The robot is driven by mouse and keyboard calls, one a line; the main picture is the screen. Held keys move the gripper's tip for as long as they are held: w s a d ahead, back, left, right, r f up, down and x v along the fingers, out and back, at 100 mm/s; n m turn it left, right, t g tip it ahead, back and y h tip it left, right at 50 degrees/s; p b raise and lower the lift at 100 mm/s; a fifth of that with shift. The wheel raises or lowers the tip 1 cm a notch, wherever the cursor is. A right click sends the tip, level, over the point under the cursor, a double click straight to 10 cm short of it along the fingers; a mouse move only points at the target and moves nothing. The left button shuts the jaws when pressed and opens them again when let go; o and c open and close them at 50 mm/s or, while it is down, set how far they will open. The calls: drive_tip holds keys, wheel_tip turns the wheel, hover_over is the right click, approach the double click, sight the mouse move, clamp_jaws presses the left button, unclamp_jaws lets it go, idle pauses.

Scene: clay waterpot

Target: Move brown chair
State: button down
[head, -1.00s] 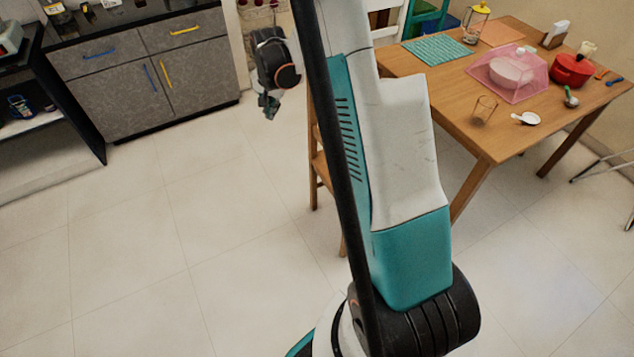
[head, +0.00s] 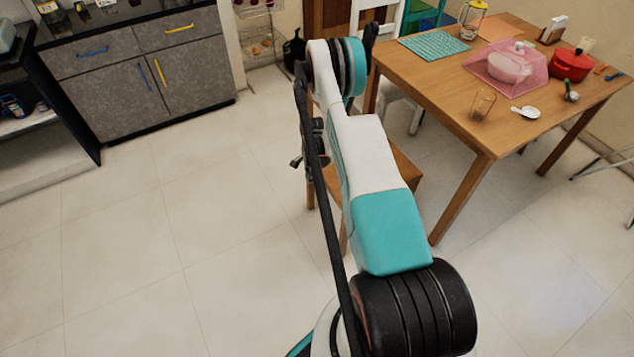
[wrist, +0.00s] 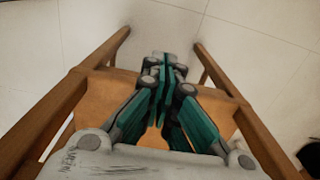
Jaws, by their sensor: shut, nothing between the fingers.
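The brown wooden chair (head: 405,178) stands at the near left side of the table, mostly hidden behind my arm in the head view; part of its seat and some legs show. In the wrist view its orange-brown seat (wrist: 104,96) lies below my gripper, with wooden bars along both sides. My gripper (wrist: 165,66) is shut and empty, between these side bars. Whether it touches the chair cannot be told. In the head view only a small dark part of my gripper (head: 296,162) shows left of the arm.
The wooden table (head: 450,95) holds a pink cover (head: 508,66), a red pot (head: 571,65), a glass (head: 483,104) and a teal mat (head: 434,44). A white chair (head: 397,100) stands behind. Grey cabinets (head: 140,85) are at the left; the tiled floor in front is clear.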

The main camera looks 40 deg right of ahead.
wheel_tip(320, 180, down, 10)
drive_tip(key=b, duration=0.4)
drive_tip(key=shift+s+d+r, duration=0.15)
drive_tip(key=shift+d+r, duration=0.05)
drive_tip(key=shift+d, duration=0.45)
drive_tip(key=shift+s+d+r, duration=0.15)
drive_tip(key=shift+d, duration=0.5)
drive_tip(key=shift+s+d+r, duration=0.15)
drive_tip(key=shift+d+r, duration=0.05)
drive_tip(key=shift+d, duration=0.45)
drive_tip(key=shift+d, duration=0.1)
